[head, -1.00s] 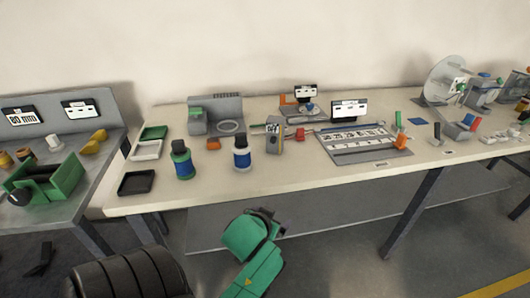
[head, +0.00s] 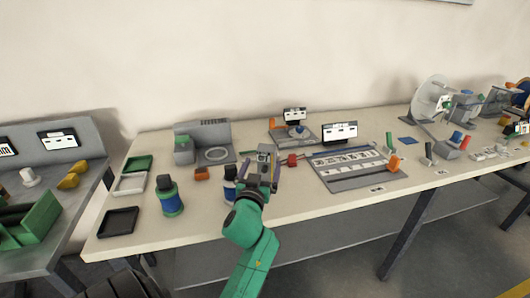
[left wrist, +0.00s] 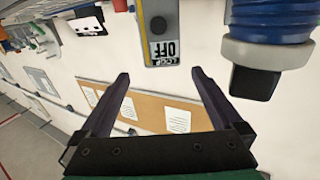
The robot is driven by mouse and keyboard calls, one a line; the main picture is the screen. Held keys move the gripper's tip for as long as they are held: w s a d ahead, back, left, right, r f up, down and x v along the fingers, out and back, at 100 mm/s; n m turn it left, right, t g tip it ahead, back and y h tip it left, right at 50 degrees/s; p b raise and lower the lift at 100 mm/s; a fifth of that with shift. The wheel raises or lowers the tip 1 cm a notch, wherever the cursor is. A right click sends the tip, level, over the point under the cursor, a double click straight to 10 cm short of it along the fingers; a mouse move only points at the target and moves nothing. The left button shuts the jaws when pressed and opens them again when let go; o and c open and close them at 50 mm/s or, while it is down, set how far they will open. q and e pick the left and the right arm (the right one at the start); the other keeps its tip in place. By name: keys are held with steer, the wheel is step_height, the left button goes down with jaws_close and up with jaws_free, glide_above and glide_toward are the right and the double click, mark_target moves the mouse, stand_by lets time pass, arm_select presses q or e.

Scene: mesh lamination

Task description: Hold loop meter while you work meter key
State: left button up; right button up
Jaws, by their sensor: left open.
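My left gripper also shows in the left wrist view (left wrist: 161,76), open, with nothing gripped. Its two dark fingers are spread and point at the label end of the box. I cannot tell whether they touch it. The meter key is not clearly made out. My right gripper is not in view.
A blue bottle (left wrist: 268,30) with white collar and black cap stands close beside the box. Another blue bottle (head: 169,197) and a black tray (head: 118,221) are to the left. A grey panel board (head: 345,184) lies to the right. A red item (head: 292,159) lies nearby.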

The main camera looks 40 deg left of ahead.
mark_target(265, 155)
arm_select(q)
steer(key=x, duration=0.9)
steer(key=shift+a+f, duration=0.1)
steer(key=shift+f, duration=0.15)
steer(key=shift+w, duration=0.1)
steer(key=shift+a, duration=0.15)
steer(key=c, duration=0.4)
jaws_close()
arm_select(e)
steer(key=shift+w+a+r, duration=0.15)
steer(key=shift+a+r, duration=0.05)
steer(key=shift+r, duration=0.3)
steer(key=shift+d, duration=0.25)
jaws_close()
